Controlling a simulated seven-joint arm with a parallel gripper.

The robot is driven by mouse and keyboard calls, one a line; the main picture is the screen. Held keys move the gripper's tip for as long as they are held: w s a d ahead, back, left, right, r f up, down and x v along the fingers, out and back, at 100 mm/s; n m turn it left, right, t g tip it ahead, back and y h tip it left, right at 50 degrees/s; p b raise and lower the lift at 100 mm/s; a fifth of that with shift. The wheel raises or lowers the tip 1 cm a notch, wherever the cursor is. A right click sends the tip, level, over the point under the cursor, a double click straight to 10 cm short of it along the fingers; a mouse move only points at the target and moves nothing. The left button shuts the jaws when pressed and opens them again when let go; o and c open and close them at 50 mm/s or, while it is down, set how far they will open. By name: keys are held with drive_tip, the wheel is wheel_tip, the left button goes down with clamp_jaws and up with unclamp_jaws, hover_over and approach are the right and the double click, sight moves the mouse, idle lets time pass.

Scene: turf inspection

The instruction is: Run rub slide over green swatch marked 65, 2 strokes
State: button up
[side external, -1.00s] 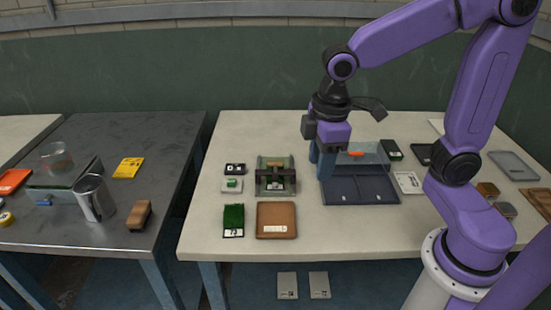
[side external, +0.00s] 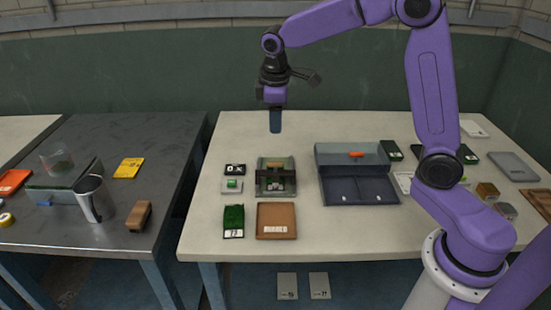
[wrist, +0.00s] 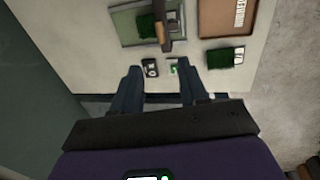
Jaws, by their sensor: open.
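A rub rig with a green base (side external: 262,162) stands on the pale table, with a dark slide (side external: 264,178) across it. A green swatch lies in the rig; it shows in the wrist view (wrist: 147,27). A second green swatch (side external: 233,217), with a white label, lies nearer the front edge and also shows in the wrist view (wrist: 225,56). I cannot read 65 on either swatch. My gripper (side external: 275,130) is raised above and behind the rig, apart from it. Its two fingers (wrist: 160,72) are open with nothing between them.
A brown tray (side external: 276,205) lies in front of the rig. A small black device (side external: 235,169) and a white block with a green top (side external: 232,186) sit left of it. The table's front edge is close.

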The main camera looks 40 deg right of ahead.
sight(275, 163)
drive_tip(key=f, duration=0.5)
drive_tip(key=w+d+f, duration=0.1)
drive_tip(key=f, duration=0.3)
drive_tip(key=w+d+f, duration=0.1)
drive_tip(key=f, duration=0.4)
drive_tip(key=shift+f, duration=0.35)
clamp_jaws()
